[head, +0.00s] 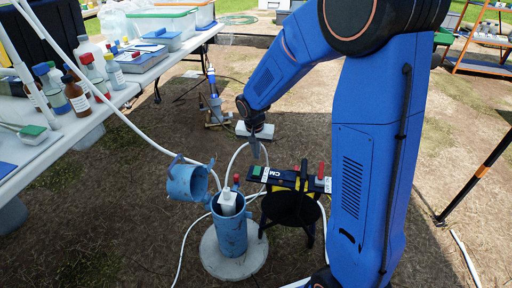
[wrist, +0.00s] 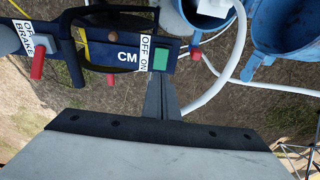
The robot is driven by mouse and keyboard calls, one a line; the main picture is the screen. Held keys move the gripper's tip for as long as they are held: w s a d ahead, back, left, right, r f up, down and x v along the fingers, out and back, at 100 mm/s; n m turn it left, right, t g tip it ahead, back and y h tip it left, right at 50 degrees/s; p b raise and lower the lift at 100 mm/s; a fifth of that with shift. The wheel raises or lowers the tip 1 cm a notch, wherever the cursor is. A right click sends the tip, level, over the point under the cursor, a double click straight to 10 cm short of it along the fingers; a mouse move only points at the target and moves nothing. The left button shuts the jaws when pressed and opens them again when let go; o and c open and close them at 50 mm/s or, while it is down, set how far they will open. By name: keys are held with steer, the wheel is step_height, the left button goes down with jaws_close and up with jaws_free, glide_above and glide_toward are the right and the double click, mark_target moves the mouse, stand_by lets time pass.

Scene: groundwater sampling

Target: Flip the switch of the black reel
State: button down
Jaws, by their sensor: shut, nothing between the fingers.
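The black reel (head: 290,208) stands on the ground in the head view, right of the blue well pipe. Its dark blue panel (head: 285,178) carries "CM" lettering and a green switch (head: 257,171) at the left end. In the wrist view the green switch (wrist: 161,57) sits beside a white OFF/ON label (wrist: 145,52). My gripper (head: 257,155) is shut and empty, pointing down just above that end of the panel. In the wrist view its fingertips (wrist: 161,82) are close to the switch's edge; I cannot tell whether they touch.
A red brake lever (wrist: 37,66) and a dark handle are on the same panel. The blue well pipe (head: 230,235) with its open cap (head: 187,182) and a white hose stand close on the left. A cluttered table (head: 100,115) is at upper left.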

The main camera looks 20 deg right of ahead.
mark_target(258, 169)
steer(key=f, duration=0.5)
steer(key=w+f, duration=0.1)
steer(key=f, duration=0.1)
steer(key=shift+w+d+f, duration=0.1)
steer(key=shift+d+f, duration=0.05)
steer(key=shift+d, duration=0.2)
steer(key=shift+w+f, duration=0.1)
steer(key=shift+d+f+g, duration=0.15)
steer(key=shift+g, duration=0.25)
steer(key=shift+f, duration=0.1)
steer(key=shift+s, duration=0.2)
steer(key=shift+s+a, duration=0.45)
steer(key=shift+s, duration=0.2)
